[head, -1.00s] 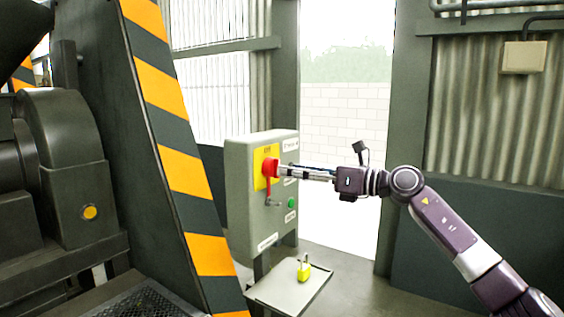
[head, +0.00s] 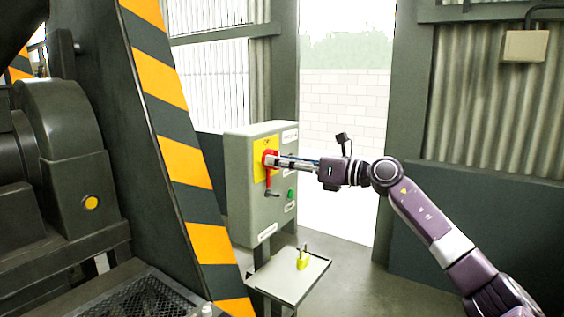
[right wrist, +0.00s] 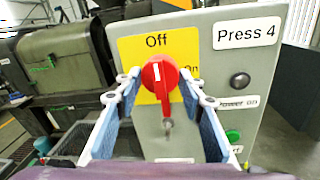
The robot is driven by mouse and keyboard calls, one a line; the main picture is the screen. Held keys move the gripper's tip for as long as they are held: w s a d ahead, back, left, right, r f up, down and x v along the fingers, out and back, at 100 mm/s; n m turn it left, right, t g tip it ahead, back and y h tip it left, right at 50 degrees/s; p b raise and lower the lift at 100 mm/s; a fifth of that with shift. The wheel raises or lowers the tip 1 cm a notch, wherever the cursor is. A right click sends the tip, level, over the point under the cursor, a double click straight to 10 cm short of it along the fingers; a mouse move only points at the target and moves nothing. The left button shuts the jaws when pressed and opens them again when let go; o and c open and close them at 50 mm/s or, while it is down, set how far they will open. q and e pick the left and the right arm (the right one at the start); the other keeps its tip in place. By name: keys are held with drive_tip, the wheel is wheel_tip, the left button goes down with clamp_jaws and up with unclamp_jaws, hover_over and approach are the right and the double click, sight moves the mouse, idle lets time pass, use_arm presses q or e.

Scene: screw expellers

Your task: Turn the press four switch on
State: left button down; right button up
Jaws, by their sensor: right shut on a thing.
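The press four switch is a red rotary knob (head: 269,180) on a yellow plate (right wrist: 128,48), on the front of a grey control box (head: 244,205). A "Press 4" label (right wrist: 246,33) is at the box's upper right in the right wrist view. The knob (right wrist: 160,76) has a white mark pointing up toward "Off"; "On" is printed to its right. My right gripper (head: 277,162) is at the knob, with its fingers (right wrist: 160,84) on either side, shut on it. My left gripper is not in view.
A dark button (right wrist: 240,82) and a green button (right wrist: 233,136) are right of the knob. A tray (head: 280,284) with a yellow padlock (head: 303,261) is below the box. A striped beam (head: 185,160) stands to the left, and a doorway is behind.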

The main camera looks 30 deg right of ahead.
drive_tip(key=shift+m, duration=0.3)
drive_tip(key=shift+m+t+h+p, duration=0.25)
drive_tip(key=shift+m+t+p, duration=0.15)
drive_tip(key=shift+m+p, duration=3.35)
drive_tip(key=shift+m+t+h+p, duration=0.35)
drive_tip(key=shift+m+p, duration=1.75)
drive_tip(key=shift+m, duration=3.25)
drive_tip(key=shift+a, duration=0.1)
drive_tip(key=shift+f, duration=0.1)
drive_tip(key=o, duration=1.2)
drive_tip(key=shift+c, duration=0.2)
drive_tip(key=shift+s, duration=0.1)
drive_tip(key=shift+s, duration=0.1)
